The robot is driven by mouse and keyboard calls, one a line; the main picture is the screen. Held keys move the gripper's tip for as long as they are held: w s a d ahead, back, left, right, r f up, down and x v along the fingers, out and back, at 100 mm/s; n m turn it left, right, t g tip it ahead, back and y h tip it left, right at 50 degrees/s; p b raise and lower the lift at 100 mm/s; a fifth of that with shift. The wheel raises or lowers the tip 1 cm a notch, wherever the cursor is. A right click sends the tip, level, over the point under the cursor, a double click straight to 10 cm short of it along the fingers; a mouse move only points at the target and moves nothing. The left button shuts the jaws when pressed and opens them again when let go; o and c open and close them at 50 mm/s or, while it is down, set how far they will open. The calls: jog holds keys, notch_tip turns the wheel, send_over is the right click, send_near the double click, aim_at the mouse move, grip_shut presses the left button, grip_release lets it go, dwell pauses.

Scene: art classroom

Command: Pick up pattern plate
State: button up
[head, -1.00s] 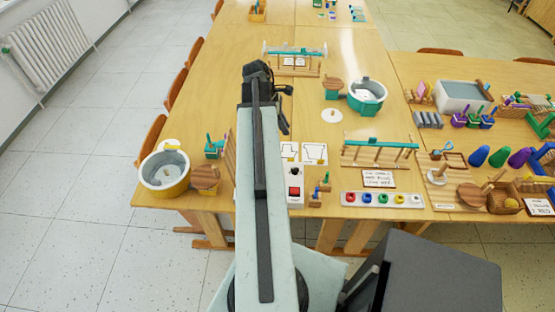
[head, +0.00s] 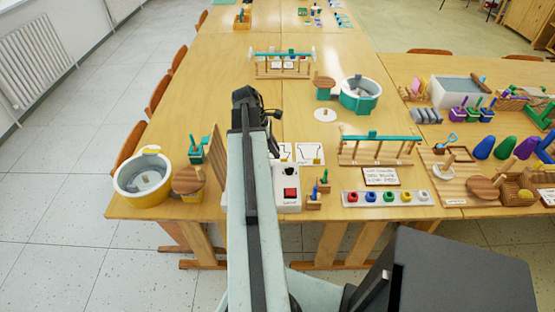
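Two white plates with dark outlined patterns lie side by side on the wooden table; the right patterned plate (head: 309,153) is in clear view. The left patterned plate (head: 287,151) is partly covered by my arm and the white box. I cannot tell which one is the task's pattern plate. My gripper (head: 262,118) is at the far end of my arm, above the table and to the upper left of the plates in the picture. It appears apart from them. Its fingers are too small and dark to show whether they are open.
A white box with a red button (head: 290,192) stands just in front of the plates. A teal-topped wooden rack (head: 376,138) stands to their right. A yellow-rimmed tub (head: 143,180) is at the left table edge. The table's middle (head: 205,90) is clear.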

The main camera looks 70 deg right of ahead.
jog(key=b+x, duration=0.5)
jog(key=shift+d+f, duration=0.15)
jog(key=shift+f, duration=0.05)
jog(key=shift+r, duration=0.2)
grip_shut()
jog(key=shift+r+p, duration=0.1)
jog(key=shift+p, duration=0.25)
